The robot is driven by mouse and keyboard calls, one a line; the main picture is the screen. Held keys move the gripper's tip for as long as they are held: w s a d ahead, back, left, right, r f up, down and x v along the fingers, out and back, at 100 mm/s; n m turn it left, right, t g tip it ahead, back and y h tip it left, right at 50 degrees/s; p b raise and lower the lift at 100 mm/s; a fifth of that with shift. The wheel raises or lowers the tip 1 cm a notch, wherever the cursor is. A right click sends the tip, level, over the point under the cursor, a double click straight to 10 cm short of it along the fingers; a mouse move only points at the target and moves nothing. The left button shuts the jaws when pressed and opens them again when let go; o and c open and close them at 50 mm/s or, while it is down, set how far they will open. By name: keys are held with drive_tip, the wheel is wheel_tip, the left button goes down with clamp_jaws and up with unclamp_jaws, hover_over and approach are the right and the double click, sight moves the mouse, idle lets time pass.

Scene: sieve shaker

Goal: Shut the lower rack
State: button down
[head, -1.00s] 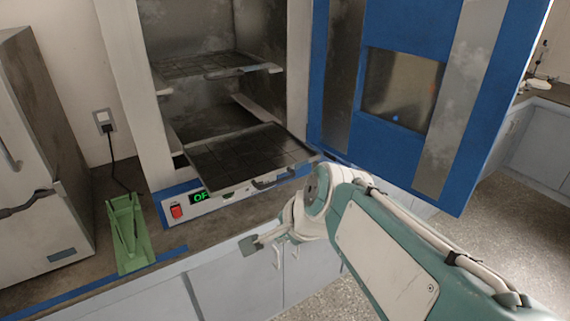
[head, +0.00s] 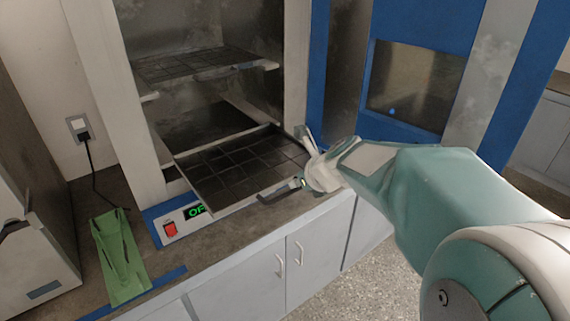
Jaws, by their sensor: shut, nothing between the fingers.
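The lower rack (head: 240,172) is a dark grid shelf in the open oven-like cabinet (head: 210,110). It juts out of the front opening, above the control strip. A dark handle (head: 276,191) shows at its front edge, toward the right. My gripper (head: 304,160) comes in from the right and is shut with nothing in it. It is beside the rack's front right corner, close to the handle. I cannot tell whether it touches the rack or handle. The upper rack (head: 200,66) sits higher inside the cabinet.
The blue cabinet door (head: 350,85) stands wide open on the right, behind my arm. A red switch (head: 170,229) and green display (head: 195,211) are below the rack. Grey cupboards (head: 320,240) are below.

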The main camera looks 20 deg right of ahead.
drive_tip(key=x, duration=0.5)
drive_tip(key=shift+a, duration=0.25)
drive_tip(key=shift+d, duration=0.1)
